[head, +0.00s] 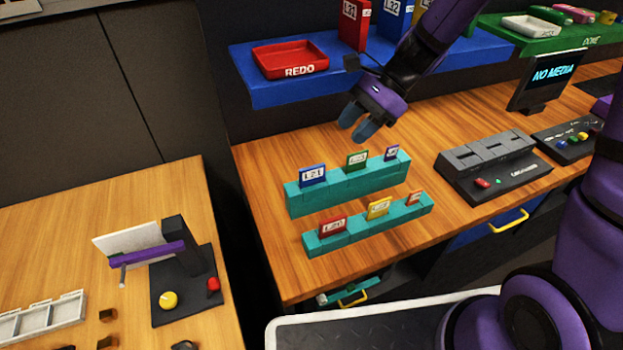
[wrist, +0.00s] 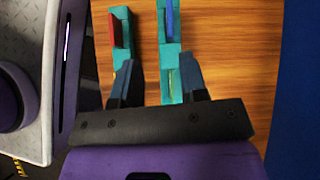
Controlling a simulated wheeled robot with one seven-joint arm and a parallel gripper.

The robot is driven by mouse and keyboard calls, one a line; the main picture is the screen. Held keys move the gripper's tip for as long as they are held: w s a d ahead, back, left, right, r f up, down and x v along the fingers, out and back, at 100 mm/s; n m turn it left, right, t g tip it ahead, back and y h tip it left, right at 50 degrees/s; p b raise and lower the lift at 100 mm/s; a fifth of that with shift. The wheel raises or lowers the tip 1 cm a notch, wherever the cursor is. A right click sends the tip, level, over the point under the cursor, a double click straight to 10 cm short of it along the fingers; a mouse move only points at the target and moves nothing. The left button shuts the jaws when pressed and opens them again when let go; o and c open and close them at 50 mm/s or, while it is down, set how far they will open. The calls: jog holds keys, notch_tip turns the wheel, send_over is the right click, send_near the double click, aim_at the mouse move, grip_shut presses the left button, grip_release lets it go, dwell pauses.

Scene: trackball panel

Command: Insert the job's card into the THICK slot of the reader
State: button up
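The cards stand upright in two teal racks. The back rack (head: 335,193) holds a blue card (head: 312,176), a green card (head: 357,159) and a small purple card (head: 391,153). The front rack (head: 350,237) holds a red card (head: 332,225), a yellow card (head: 379,208) and a small orange card (head: 414,198). My gripper (head: 355,124) is open and empty above the back rack, over the green card. In the wrist view, the fingers (wrist: 158,75) are apart, with the green card's thin edge (wrist: 174,84) between them. The reader (head: 490,160) stands right of the racks; its slot widths are unclear.
A screen (head: 545,82) reads "NO MEDIA". A button box (head: 568,137) stands right of the reader. A red REDO tray (head: 290,60) and upright binders (head: 354,22) sit on the blue shelf behind. A separate table at left holds a black stand (head: 185,275).

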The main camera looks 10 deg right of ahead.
aim_at(314, 166)
jog(key=shift+m+y, duration=0.3)
jog(key=shift+m, duration=0.4)
jog(key=x, duration=0.4)
jog(key=w+x, duration=0.1)
jog(key=x, duration=0.8)
jog(key=shift+w+d+f, duration=0.15)
jog(key=shift+w+f, duration=0.2)
jog(key=shift+f, duration=0.05)
grip_shut()
